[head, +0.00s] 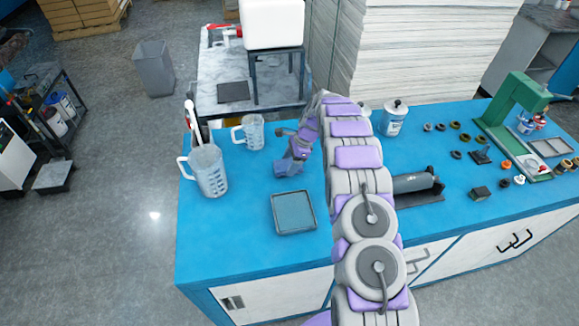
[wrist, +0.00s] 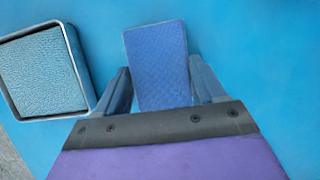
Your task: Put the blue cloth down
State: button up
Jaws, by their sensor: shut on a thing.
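The blue cloth (wrist: 158,60) is a small textured rectangle held between the two fingers of my gripper (wrist: 163,88) in the wrist view. In the head view my gripper (head: 291,163) is over the blue worktop, and the cloth (head: 283,171) shows as a small blue patch at its tip. I cannot tell whether the cloth touches the worktop. A shallow square tray (head: 275,226) with a grey-blue textured pad lies nearer the front edge. The tray (wrist: 72,48) is left of the cloth in the wrist view, apart from it.
A dark roller (head: 412,184), a white canister (head: 394,118) and a green press (head: 497,120) are right. The worktop's front left is clear.

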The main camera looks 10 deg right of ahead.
jog(key=shift+d+f, duration=0.5)
jog(key=shift+f, duration=0.4)
jog(key=shift+d+f, duration=0.15)
jog(key=shift+d, duration=0.4)
jog(key=o, duration=0.7)
jog(key=shift+a, duration=0.2)
jog(key=shift+c, duration=0.2)
jog(key=o, duration=0.4)
jog(key=shift+a, duration=0.75)
jog(key=shift+o, duration=0.2)
jog(key=shift+d+r, duration=0.25)
jog(key=shift+d, duration=0.5)
jog(key=p+v, duration=0.2)
jog(key=v, duration=0.9)
jog(key=s+a+r+n, duration=0.4)
jog(key=s+r, duration=0.5)
jog(key=r, duration=0.3)
jog(key=s+a+r+n+g+h, duration=0.1)
jog(key=s+r+n, duration=0.25)
jog(key=s, duration=0.45)
jog(key=s+a+r+n+h, duration=0.1)
jog(key=s+a+r+n, duration=0.1)
jog(key=s+r, duration=0.35)
jog(key=s+d+f+n+h, duration=0.1)
jog(key=s+n, duration=0.7)
jog(key=s, duration=2.2)
jog(key=shift+s+d+g+h, duration=0.15)
jog(key=shift+d+g+h, duration=0.2)
jog(key=shift+h, duration=0.35)
